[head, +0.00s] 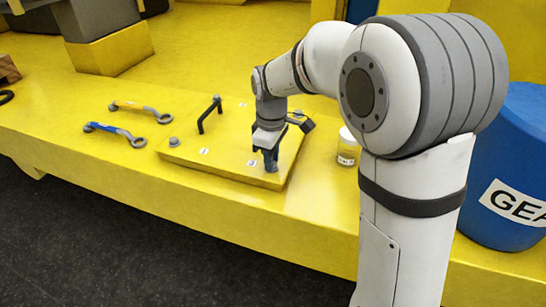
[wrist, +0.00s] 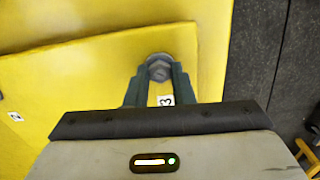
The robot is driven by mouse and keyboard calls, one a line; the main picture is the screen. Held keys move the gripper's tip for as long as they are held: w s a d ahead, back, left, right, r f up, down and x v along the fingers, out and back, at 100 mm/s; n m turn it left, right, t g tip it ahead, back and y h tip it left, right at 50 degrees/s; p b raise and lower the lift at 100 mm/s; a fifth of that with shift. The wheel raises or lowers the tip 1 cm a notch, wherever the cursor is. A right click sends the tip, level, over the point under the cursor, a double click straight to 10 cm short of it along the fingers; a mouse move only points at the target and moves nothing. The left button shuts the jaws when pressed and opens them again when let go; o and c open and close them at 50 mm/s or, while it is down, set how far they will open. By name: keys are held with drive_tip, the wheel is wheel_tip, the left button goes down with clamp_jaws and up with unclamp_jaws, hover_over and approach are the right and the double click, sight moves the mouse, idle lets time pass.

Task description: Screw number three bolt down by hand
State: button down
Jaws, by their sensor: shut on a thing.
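The number three bolt (wrist: 159,67) is a grey hex head at a corner of the yellow cover plate (wrist: 70,85), beside a white label "3" (wrist: 165,100). My gripper (wrist: 160,75) is shut on this bolt, one finger on each side of its head. In the head view my gripper (head: 270,162) points down at the plate's front right corner and hides the bolt. The plate (head: 225,160) lies on the yellow bench with a black handle (head: 209,113). Other bolts stand at its left corner (head: 174,142) and back edge (head: 214,98).
Two wrenches, one orange-handled (head: 140,110) and one blue-handled (head: 113,131), lie left of the plate. A small jar (head: 347,147) stands right of it. A blue drum (head: 515,165) is at the far right. A dark floor (head: 120,245) lies beyond the bench's front edge.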

drive_tip(key=m, duration=0.5)
drive_tip(key=shift+m, duration=0.3)
drive_tip(key=m, duration=0.5)
drive_tip(key=shift+r, duration=0.1)
idle(0.4)
drive_tip(key=c, duration=1.2)
unclamp_jaws()
drive_tip(key=shift+c, duration=0.2)
wheel_tip(320, 180, up, 8)
drive_tip(key=shift+f, duration=0.15)
